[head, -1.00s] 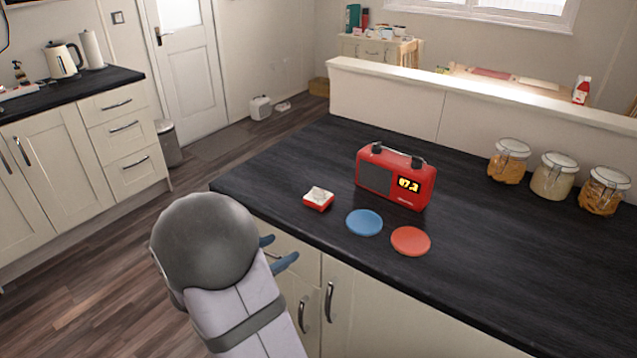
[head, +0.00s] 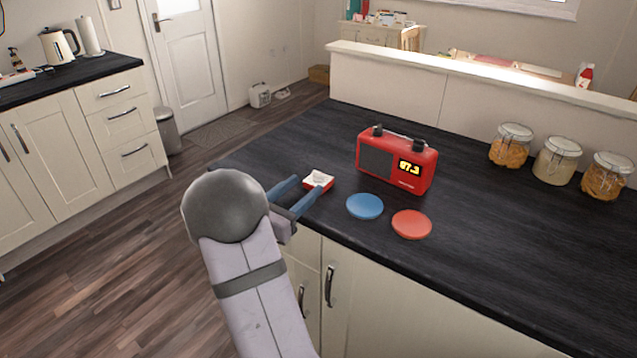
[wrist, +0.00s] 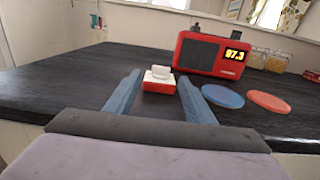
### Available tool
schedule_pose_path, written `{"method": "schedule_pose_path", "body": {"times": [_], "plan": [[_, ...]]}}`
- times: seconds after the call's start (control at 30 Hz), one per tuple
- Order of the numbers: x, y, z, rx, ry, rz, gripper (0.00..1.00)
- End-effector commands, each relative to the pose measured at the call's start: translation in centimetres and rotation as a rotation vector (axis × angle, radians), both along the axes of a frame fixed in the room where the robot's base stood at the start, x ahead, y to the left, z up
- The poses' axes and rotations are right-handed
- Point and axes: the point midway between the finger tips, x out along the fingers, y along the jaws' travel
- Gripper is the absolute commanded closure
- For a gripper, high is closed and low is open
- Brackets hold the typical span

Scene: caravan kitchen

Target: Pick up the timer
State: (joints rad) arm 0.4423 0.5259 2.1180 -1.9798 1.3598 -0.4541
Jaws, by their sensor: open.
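The timer looks like a small red block with a white top (head: 319,180), on the dark counter near its left front edge. It also shows in the wrist view (wrist: 159,80), between and just beyond the fingertips. My gripper (head: 308,187) is open, its two blue fingers pointing at the timer from the front left. In the wrist view my gripper (wrist: 158,84) has a finger on each side of the timer's near face. Whether either finger touches it, I cannot tell.
A red radio (head: 397,160) stands behind and right of the timer. A blue disc (head: 364,206) and a red disc (head: 411,224) lie to its right. Several glass jars (head: 556,160) stand at the right by the low wall (head: 480,105). The counter (head: 480,260) is bare at front right.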

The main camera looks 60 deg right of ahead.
Motion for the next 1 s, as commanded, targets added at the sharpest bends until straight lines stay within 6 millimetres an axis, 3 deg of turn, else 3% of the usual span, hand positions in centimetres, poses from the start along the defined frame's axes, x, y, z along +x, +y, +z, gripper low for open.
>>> {"method": "schedule_pose_path", "body": {"times": [0.23,0.6,0.9,0.93,1.0], "plan": [[0.0,-0.8,0.1,0.002,0.0,-0.001,0.51],[-0.1,-4.9,0.4,0.002,0.0,-0.001,0.51],[-0.1,-5.3,0.3,0.002,-0.001,0.001,0.51],[-0.1,-5.3,0.3,0.002,-0.001,0.001,0.53],[-0.1,-5.3,0.3,0.002,-0.001,0.001,0.7]]}}
